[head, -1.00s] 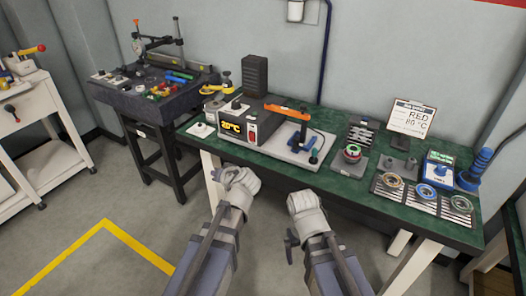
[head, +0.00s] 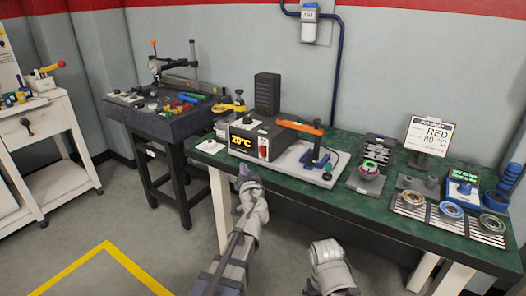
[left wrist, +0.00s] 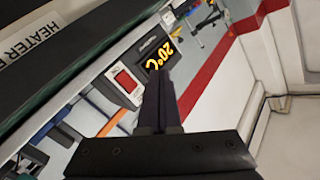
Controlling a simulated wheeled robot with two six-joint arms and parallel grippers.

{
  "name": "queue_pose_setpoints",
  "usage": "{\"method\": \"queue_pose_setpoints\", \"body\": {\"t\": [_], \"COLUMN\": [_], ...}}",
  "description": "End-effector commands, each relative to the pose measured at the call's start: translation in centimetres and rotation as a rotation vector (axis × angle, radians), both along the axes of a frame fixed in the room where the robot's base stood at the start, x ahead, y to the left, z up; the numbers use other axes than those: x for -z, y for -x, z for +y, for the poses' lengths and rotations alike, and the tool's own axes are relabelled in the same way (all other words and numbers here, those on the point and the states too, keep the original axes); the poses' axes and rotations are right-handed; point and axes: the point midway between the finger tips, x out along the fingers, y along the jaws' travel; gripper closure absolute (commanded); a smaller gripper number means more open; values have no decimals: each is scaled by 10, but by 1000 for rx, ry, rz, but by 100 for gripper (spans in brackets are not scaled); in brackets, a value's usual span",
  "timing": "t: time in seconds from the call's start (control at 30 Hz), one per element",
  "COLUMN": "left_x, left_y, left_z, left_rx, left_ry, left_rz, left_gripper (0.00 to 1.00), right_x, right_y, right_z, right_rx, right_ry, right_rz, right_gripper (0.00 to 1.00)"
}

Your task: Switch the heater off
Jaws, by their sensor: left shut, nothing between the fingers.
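The heater (head: 248,137) is a grey box on the green bench, with a yellow "20°C" display and a red switch (head: 263,149) on its front. In the left wrist view the red switch (left wrist: 126,82) sits in a white frame beside the lit display (left wrist: 158,55). My left gripper (head: 243,172) is shut and empty, in front of and below the heater, apart from it. Its closed fingers (left wrist: 158,88) point toward the heater's front in the wrist view and partly cover it. My right gripper (head: 325,247) is low, in front of the bench; its fingers cannot be made out.
An orange-handled press (head: 300,128) stands right of the heater. A "HEATER" label (left wrist: 30,40) is on the bench's edge. A dark side table (head: 160,117) stands left.

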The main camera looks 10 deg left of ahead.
Motion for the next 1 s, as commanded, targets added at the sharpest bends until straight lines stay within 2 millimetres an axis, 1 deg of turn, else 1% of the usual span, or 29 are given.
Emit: {"method": "queue_pose_setpoints", "body": {"t": [0.17,0.37,0.57,0.8,0.9,1.0], "left_x": [0,-2,-5,-9,-10,-11], "left_y": [-3,-15,-38,-69,-77,-82], "left_z": [-1,-5,-14,-24,-28,-30], "left_rx": [0,0,1,1,-1,-1], "left_ry": [0,0,0,1,1,1], "left_rz": [0,0,0,0,0,0], "left_gripper": [100,100,100,100,100,100], "right_x": [0,-2,-5,-9,-10,-11], "right_y": [0,0,0,0,0,0], "right_z": [0,0,0,0,0,0], "right_rx": [0,0,0,0,0,0], "right_ry": [0,0,0,0,0,0], "right_rz": [0,0,0,0,0,0], "right_gripper": [8,8,8,8,8,8]}}
